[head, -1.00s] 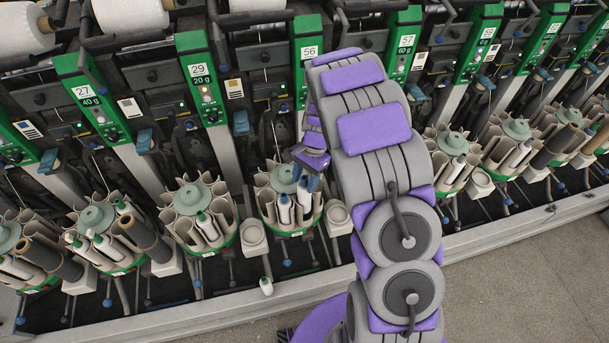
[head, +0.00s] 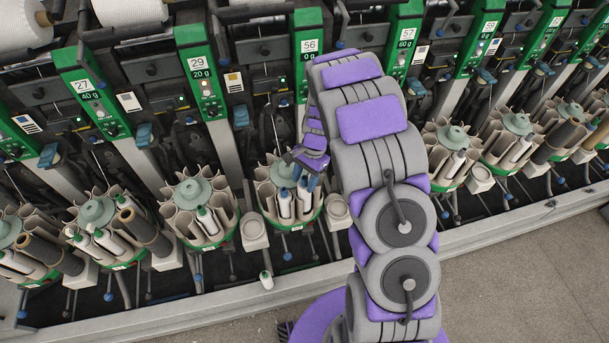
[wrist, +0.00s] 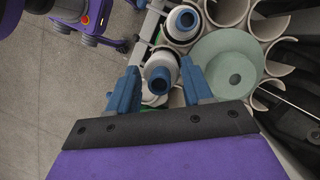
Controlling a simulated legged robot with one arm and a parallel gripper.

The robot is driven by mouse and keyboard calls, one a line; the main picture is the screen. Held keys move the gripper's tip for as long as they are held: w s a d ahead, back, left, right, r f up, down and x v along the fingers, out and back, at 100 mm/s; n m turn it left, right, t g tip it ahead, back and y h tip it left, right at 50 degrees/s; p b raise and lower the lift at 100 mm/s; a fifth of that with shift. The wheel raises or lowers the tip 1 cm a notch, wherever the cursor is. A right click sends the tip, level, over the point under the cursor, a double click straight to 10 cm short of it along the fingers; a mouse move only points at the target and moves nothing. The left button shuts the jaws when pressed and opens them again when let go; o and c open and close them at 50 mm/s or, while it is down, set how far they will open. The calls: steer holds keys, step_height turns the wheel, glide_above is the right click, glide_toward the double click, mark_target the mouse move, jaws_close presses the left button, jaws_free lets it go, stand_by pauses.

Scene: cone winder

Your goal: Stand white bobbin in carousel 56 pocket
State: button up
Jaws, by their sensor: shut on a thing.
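My gripper (wrist: 160,88) is shut on a white bobbin with a blue top (wrist: 160,74). In the head view my gripper (head: 308,182) is at the front right of the carousel below the 56 sign, and the held white bobbin (head: 304,203) shows beneath it. The carousel (head: 275,172) has a green hub and beige open pockets; its hub also shows in the wrist view (wrist: 226,68). The held bobbin is upright, at a front pocket. How deep it sits is hidden. A second blue-topped white bobbin (head: 285,205) stands in the neighbouring pocket.
The neighbouring carousel under 29 (head: 192,188) holds a green-tipped bobbin. Pale cups (head: 254,226) stand between carousels. Grey floor (head: 530,270) in front is clear.

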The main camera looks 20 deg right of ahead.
steer(key=shift+f, duration=1.85)
steer(key=o, duration=1.2)
steer(key=p+v, duration=0.2)
steer(key=v, duration=1.5)
steer(key=shift+d+r, duration=0.1)
steer(key=shift+r, duration=0.1)
